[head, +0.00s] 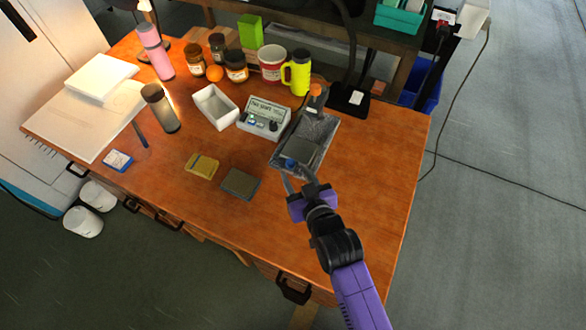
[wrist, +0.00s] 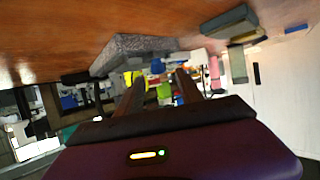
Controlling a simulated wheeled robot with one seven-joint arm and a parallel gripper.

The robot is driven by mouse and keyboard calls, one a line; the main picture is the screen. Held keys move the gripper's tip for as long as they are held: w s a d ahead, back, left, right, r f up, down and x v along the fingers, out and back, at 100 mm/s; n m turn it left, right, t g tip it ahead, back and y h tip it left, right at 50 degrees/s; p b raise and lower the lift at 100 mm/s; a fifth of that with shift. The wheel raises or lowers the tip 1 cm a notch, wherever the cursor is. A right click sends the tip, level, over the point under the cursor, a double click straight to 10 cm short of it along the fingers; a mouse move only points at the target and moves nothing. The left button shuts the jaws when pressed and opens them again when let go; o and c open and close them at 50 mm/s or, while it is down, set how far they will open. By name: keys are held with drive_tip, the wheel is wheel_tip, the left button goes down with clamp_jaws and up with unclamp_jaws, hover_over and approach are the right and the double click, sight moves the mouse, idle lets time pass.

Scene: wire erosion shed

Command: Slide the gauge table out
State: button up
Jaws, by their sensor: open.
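The gauge stand (head: 275,152) is a grey speckled block on the right half of the orange-brown workbench. A flat grey table (head: 303,152) lies on it, with a blue knob (head: 289,163) at its near end and an orange-topped post (head: 316,92) at its far end. My gripper (head: 295,178) is open at the near end, its fingers pointing towards the blue knob. I cannot tell whether they touch it. In the wrist view the stand (wrist: 125,50) appears upside down beyond my open gripper (wrist: 156,78); a small blue part shows between the fingers.
A grey labelled box (head: 264,118) and a white tray (head: 214,106) stand left of the stand. A dark green block (head: 240,183) and a yellow block (head: 201,166) lie front left. Jars, a yellow mug (head: 298,72) and bottles stand behind. The bench's right side is clear.

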drive_tip(key=v, duration=0.3)
drive_tip(key=shift+s+r, duration=0.1)
drive_tip(key=shift+s, duration=0.15)
idle(0.4)
drive_tip(key=s+d+r+m+t+h, duration=0.15)
drive_tip(key=s+d+r+t, duration=0.25)
drive_tip(key=s+d+r, duration=0.75)
drive_tip(key=s+d+r+m+h, duration=0.1)
drive_tip(key=s+d, duration=0.2)
drive_tip(key=s, duration=0.4)
drive_tip(key=s+d+r+m+g+h, duration=0.1)
drive_tip(key=s+d, duration=0.2)
drive_tip(key=s, duration=0.4)
drive_tip(key=s+d+r+m+h, duration=0.1)
drive_tip(key=s+d+h, duration=0.1)
drive_tip(key=s, duration=0.5)
drive_tip(key=shift+d+r, duration=0.4)
drive_tip(key=shift+d, duration=0.35)
